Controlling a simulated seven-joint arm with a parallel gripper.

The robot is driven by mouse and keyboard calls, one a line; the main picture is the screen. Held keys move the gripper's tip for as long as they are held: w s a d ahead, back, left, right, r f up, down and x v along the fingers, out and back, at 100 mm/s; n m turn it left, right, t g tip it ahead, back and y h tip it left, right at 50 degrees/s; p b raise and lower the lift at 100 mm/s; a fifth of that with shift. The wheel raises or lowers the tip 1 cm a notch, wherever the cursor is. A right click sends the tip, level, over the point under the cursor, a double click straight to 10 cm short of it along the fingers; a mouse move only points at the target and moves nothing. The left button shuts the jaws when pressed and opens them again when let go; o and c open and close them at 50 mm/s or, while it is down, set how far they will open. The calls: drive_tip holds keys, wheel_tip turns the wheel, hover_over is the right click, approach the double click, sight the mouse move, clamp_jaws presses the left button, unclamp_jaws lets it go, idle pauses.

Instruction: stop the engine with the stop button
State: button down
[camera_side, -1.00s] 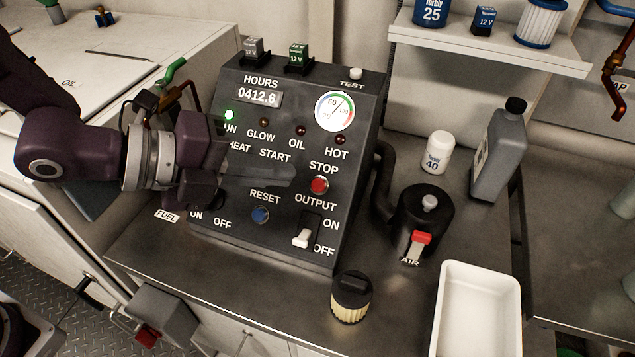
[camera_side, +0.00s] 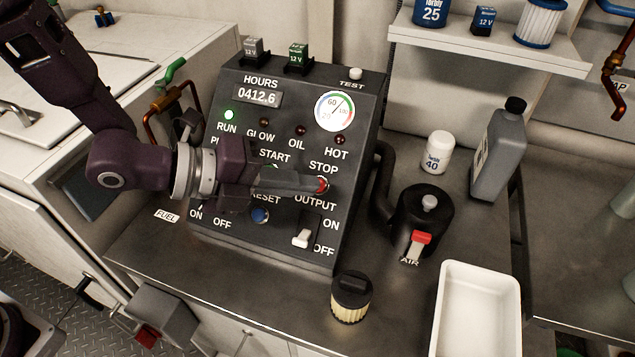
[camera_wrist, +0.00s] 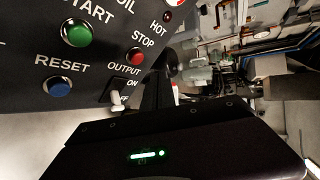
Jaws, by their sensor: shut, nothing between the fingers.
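The red stop button (camera_side: 322,185) is on the right of the dark control panel (camera_side: 350,150), under the STOP label. My gripper (camera_side: 324,186) is shut and empty, and its fingertips overlap the stop button in the side view. I cannot tell whether they touch it. In the wrist view the red stop button (camera_wrist: 135,57) shows beyond the dark gripper body, and the fingertips are not clearly seen there. The green RUN lamp (camera_side: 228,115) is lit.
The blue reset button (camera_side: 260,215) is just below my gripper. The green start button (camera_wrist: 78,34) is near it. The white output switch (camera_side: 301,238) is lower right. A black air canister (camera_side: 425,210) and a filter (camera_side: 351,300) stand to the right.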

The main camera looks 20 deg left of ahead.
sight(337, 188)
drive_tip(key=shift+w+f, duration=0.9)
drive_tip(key=shift+w, duration=0.05)
idle(1.4)
drive_tip(key=shift+w+f, duration=0.3)
drive_tip(key=shift+w+f, duration=0.35)
idle(0.9)
drive_tip(key=shift+s+r, duration=0.65)
drive_tip(key=s+r, duration=0.3)
drive_tip(key=shift+s+r, duration=0.25)
drive_tip(key=shift+s, duration=0.05)
